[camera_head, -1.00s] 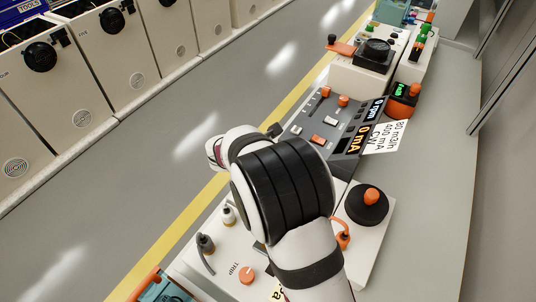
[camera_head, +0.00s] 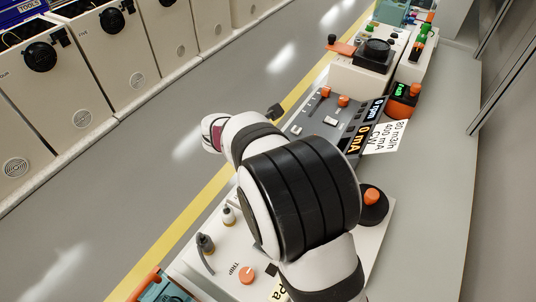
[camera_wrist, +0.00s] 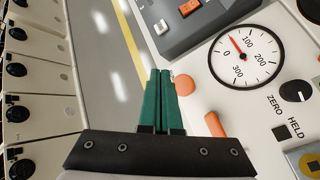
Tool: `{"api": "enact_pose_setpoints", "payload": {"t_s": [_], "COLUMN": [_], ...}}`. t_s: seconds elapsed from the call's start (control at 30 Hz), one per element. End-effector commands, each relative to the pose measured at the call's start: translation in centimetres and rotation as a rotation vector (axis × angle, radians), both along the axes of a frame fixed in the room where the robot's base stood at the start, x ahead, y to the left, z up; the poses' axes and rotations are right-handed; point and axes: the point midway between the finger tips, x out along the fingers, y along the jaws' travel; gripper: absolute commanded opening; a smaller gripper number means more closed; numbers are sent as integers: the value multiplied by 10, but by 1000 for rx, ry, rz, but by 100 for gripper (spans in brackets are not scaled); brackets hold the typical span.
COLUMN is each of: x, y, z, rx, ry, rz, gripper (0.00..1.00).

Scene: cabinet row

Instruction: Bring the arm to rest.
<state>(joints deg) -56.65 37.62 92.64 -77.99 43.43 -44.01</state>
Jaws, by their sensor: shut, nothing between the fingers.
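My gripper shows in the wrist view as two green fingers (camera_wrist: 160,88) pressed together on a dark mount, with nothing between them. The fingertips are over the edge between the pale panel and the grey floor. In the head view my white and black arm crosses the lower middle of the picture, over the bench. The gripper fingers are hidden there behind my arm or too small to make out.
The bench carries a grey console (camera_head: 330,118) with orange and white switches, and an orange-topped black knob (camera_head: 372,198). A dial gauge (camera_wrist: 246,56) and an orange lever (camera_wrist: 214,124) lie right of the fingers. Cabinets (camera_head: 95,65) stand across the open floor (camera_head: 180,115).

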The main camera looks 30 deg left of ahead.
Motion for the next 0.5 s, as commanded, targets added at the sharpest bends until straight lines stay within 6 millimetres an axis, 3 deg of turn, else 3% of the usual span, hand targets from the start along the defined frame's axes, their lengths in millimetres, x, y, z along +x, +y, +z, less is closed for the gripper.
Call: {"api": "enact_pose_setpoints", "payload": {"t_s": [0.4, 0.47, 0.5], "x": [1, 5, 10], "y": [-3, -19, -39], "z": [1, 7, 14], "rx": [4, 29, 61], "ry": [2, 12, 27], "rz": [-10, -71, -152], "gripper": [0, 0, 0]}}
